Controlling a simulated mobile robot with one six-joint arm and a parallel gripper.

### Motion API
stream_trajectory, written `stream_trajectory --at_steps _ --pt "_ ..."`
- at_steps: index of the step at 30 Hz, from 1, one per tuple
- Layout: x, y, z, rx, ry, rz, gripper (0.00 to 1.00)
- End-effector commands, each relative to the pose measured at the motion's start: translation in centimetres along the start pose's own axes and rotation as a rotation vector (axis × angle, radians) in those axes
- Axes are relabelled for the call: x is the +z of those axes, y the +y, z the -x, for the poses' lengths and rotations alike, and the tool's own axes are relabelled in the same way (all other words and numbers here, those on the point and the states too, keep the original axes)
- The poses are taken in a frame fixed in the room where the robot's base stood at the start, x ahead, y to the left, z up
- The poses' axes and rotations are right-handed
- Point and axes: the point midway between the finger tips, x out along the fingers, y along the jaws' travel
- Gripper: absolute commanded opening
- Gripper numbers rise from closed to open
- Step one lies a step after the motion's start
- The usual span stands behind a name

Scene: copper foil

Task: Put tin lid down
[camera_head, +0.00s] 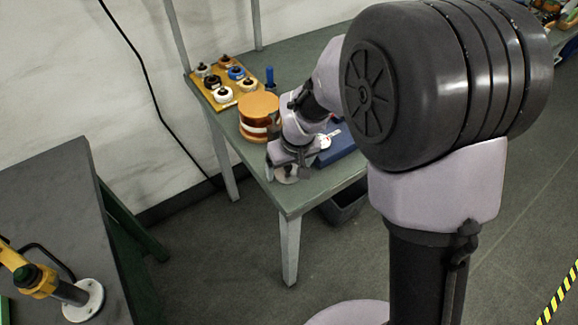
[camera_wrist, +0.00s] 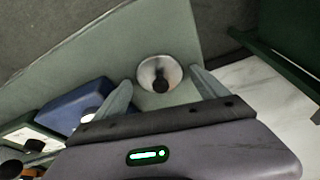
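The tin lid looks like a pale round disc with a dark knob in its middle. It lies on the green table near its front corner, and it shows in the wrist view (camera_wrist: 148,69) between and beyond my fingers. In the head view the lid (camera_head: 287,180) is partly hidden under my gripper (camera_head: 285,168). My gripper in the wrist view (camera_wrist: 163,90) has its two fingers spread wide, with a gap on both sides of the knob. Nothing is held between them.
An orange-and-white round tin (camera_head: 258,113) stands behind my gripper. A blue box (camera_head: 340,146) is close on the right. A wooden board (camera_head: 213,72) with several small knobbed pieces is at the back left. The green table's front edge (camera_head: 300,212) is near the lid.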

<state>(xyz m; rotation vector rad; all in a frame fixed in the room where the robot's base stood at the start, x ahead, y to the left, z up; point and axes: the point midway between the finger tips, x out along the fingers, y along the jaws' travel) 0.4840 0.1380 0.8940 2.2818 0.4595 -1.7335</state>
Motion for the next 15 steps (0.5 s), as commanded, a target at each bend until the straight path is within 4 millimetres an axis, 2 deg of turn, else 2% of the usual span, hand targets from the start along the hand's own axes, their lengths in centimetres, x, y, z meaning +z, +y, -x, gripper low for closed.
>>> stream_trajectory --at_steps 8,11,15 --pt "0.0 0.0 0.2 0.0 0.0 0.0 0.83" --pt "-0.2 0.0 1.6 0.0 0.002 0.0 0.83" --pt "-0.3 0.0 5.8 0.001 0.003 0.001 0.83"
